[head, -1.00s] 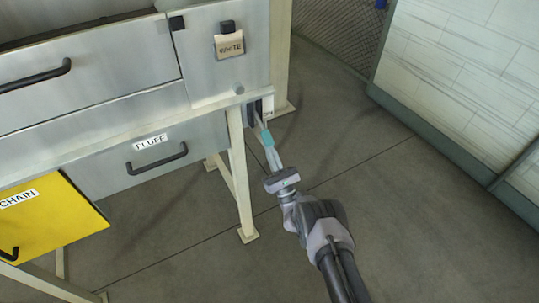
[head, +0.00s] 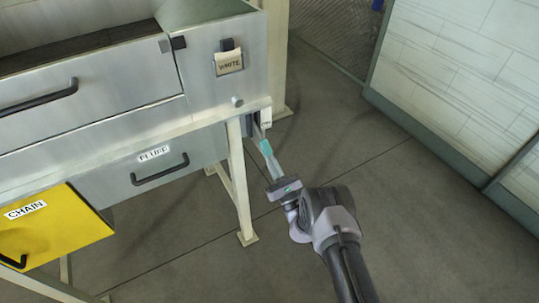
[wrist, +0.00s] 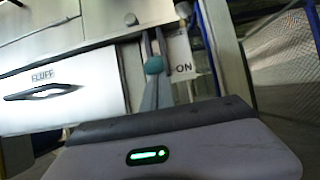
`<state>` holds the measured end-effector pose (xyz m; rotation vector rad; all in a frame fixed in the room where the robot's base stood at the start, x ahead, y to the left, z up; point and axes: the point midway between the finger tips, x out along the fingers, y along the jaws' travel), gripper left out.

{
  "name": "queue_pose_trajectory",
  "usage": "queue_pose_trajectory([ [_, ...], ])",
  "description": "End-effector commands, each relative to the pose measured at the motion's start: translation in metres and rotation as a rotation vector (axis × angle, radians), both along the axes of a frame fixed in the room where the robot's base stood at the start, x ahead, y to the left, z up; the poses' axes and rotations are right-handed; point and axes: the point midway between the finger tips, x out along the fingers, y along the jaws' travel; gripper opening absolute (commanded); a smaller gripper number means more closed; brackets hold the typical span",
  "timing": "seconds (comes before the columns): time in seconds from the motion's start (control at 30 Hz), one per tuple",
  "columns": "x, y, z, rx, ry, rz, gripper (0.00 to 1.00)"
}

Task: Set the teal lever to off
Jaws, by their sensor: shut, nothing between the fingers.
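The teal lever is a thin arm with a teal grip (head: 265,147) at the right end of the bench, below the cabinet marked WHITE. In the wrist view the teal grip (wrist: 154,66) hangs from a dark slotted mount beside a white plate (wrist: 182,66) reading ON. The plate's other lettering is too small to read. My gripper (head: 270,158) is shut and empty, its fingertips at the lower end of the teal grip. In the wrist view my gripper (wrist: 151,82) reaches up to the grip from below; whether they touch I cannot tell.
A bench leg (head: 240,190) stands just left of my gripper. A FLUFF drawer (head: 150,172) and a yellow CHAIN drawer (head: 55,228) lie further left. A knob (head: 237,101) sits above the lever. The floor to the right is clear up to the pale wall (head: 460,80).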

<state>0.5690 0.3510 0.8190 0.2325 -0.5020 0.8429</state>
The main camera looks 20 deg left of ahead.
Motion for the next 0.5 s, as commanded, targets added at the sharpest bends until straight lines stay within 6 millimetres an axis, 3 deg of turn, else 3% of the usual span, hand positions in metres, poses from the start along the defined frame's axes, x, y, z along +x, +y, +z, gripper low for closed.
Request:
queue_pose_trajectory([
  [0.03, 0.0, -0.002, 0.011, -0.023, 0.02, -0.002, 0.0],
  [0.5, -0.012, -0.015, 0.06, -0.203, 0.172, -0.002, 0.0],
])
